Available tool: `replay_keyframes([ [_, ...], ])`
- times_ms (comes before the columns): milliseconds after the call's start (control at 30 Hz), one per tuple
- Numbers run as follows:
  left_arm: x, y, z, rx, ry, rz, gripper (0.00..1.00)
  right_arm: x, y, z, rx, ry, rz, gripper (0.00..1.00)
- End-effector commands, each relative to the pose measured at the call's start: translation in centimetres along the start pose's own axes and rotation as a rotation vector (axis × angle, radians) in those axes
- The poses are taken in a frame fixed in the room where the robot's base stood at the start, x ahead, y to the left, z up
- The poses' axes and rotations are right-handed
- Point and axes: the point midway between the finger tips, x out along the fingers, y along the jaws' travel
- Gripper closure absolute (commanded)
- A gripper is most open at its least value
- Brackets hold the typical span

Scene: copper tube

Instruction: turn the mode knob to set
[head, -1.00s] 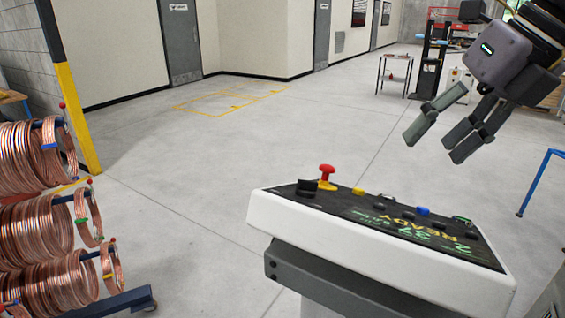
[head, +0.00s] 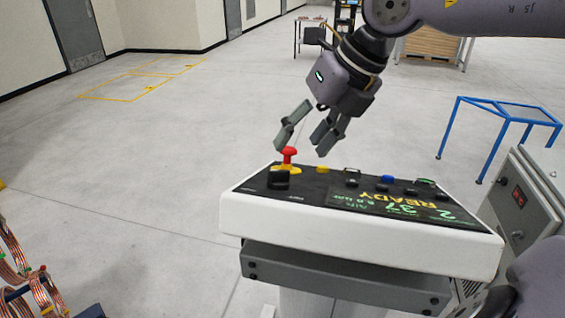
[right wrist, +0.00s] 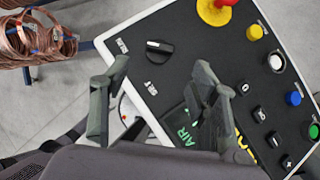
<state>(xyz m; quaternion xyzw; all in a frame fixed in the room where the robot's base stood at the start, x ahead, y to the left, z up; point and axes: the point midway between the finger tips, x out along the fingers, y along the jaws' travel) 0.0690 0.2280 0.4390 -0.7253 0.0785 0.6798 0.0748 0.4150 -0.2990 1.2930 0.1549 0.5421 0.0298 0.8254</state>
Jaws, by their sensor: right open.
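The mode knob (right wrist: 160,50) is a black rotary knob with a white mark on its left end, seen from above in the right wrist view. Two small white labels sit beside it, one to its left and one below; they are hard to read. In the head view the knob (head: 278,180) stands at the left end of the control panel (head: 240,212). My right gripper (head: 303,146) is open and empty above the panel's back edge; in the right wrist view its fingers (right wrist: 160,75) are spread below the knob, apart from it. My left gripper is not in view.
A red mushroom button (head: 289,153) on a yellow base stands just behind the knob. Yellow (head: 323,170) and blue (head: 388,179) buttons and a READY display (head: 410,203) lie to its right. Copper coils (head: 20,270) are at lower left, a grey cabinet (head: 520,195) at right.

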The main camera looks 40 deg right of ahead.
Motion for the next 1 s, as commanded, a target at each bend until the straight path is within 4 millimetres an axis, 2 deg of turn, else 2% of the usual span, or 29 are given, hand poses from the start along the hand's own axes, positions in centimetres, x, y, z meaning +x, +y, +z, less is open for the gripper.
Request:
replay_keyframes([
  [200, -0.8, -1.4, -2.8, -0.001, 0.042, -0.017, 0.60, 4.7, -0.1, -0.1, 0.001, 0.007, -0.003, 0.45],
  [400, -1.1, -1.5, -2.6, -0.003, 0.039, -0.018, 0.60, 7.2, -0.1, 0.0, 0.001, 0.003, -0.003, 0.45],
  [567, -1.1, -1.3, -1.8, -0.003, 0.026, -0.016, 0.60, 8.1, 0.0, 0.0, -0.001, 0.001, -0.001, 0.45],
  [833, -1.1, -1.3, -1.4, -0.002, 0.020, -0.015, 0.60, 8.2, 0.0, 0.0, -0.001, -0.001, 0.000, 0.45],
  [1000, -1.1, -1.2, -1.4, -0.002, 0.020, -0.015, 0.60, 8.1, 0.0, 0.0, -0.001, -0.001, -0.001, 0.56],
])
